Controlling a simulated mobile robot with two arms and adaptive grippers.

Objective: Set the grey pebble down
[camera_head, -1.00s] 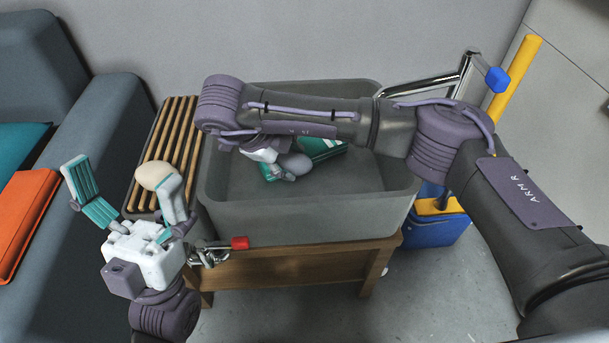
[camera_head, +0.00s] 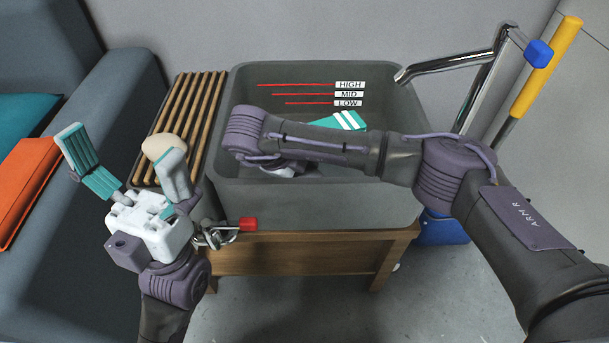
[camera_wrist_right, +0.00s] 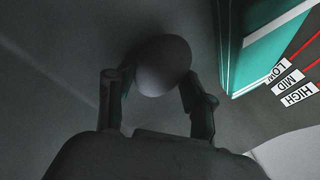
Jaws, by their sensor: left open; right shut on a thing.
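The grey pebble (camera_wrist_right: 162,64) shows in the right wrist view between the two fingers of my right gripper (camera_wrist_right: 158,90), which is shut on it. In the head view the right arm reaches down into the grey basin (camera_head: 310,207), with only a bit of the white gripper (camera_head: 284,171) showing; the pebble is hidden there. The wrist view is dark, and I cannot tell whether the pebble touches the basin floor. My left gripper (camera_head: 124,168) is open and empty at the left, in front of the slatted rack.
A teal box with white stripes (camera_head: 340,121) is in the basin; it is close to the pebble in the wrist view (camera_wrist_right: 262,45). A pale stone (camera_head: 164,147) is on the wooden slatted rack (camera_head: 196,100). A metal faucet (camera_head: 455,68) rises at the basin's right. Level marks line the back wall.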

